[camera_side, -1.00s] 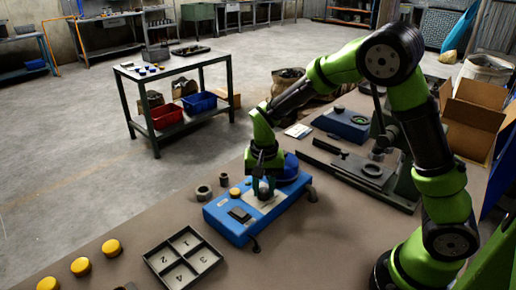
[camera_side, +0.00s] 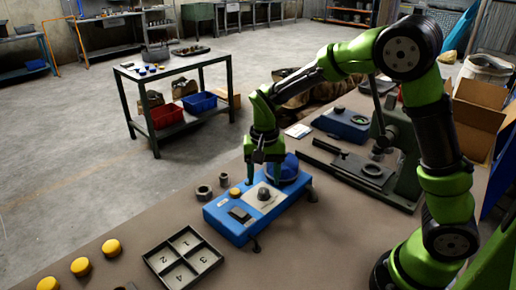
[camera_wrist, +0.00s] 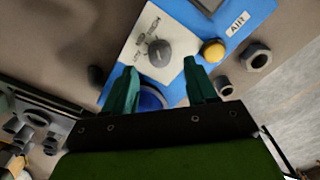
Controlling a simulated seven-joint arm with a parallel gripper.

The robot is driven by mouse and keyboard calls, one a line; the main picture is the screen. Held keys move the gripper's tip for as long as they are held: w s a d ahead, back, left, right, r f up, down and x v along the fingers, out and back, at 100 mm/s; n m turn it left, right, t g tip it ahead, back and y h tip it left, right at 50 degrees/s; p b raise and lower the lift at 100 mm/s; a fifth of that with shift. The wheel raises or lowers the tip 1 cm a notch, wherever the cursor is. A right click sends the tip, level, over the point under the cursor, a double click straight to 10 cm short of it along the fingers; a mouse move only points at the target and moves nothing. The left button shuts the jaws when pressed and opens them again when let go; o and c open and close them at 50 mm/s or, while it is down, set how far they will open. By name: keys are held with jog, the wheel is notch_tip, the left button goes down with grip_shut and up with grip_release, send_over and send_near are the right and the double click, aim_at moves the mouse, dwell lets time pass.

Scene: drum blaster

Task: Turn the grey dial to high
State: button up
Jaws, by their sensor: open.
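The blue control box (camera_side: 226,228) sits on the brown bench, with a pale plate (camera_wrist: 132,75) around the grey dial (camera_side: 264,193). In the wrist view the round grey dial (camera_wrist: 159,52) has a faint mark on its face; its exact pointing is too small to tell. Printing beside it is only partly readable. My gripper (camera_side: 264,176) is above the dial, apart from it, pointing down. In the wrist view its two green fingers (camera_wrist: 160,66) are spread with nothing between them, and the dial shows just beyond the tips.
The box also bears a yellow button (camera_side: 235,193), a black switch (camera_side: 239,214) and a blue round part (camera_side: 285,168) behind the gripper. Nuts (camera_side: 204,191) lie to the left. A numbered tray (camera_side: 183,258) is in front. A green press (camera_side: 400,165) stands to the right.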

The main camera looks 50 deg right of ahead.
aim_at(263, 189)
notch_tip(263, 189, up, 13)
dwell(0.4)
jog(key=s+r+n+t+y, duration=0.1)
jog(key=s+n+t, duration=0.4)
jog(key=s, duration=1.1)
jog(key=shift+s+a+r+t+y, duration=0.4)
jog(key=shift+t+y, duration=0.1)
jog(key=shift+t, duration=0.6)
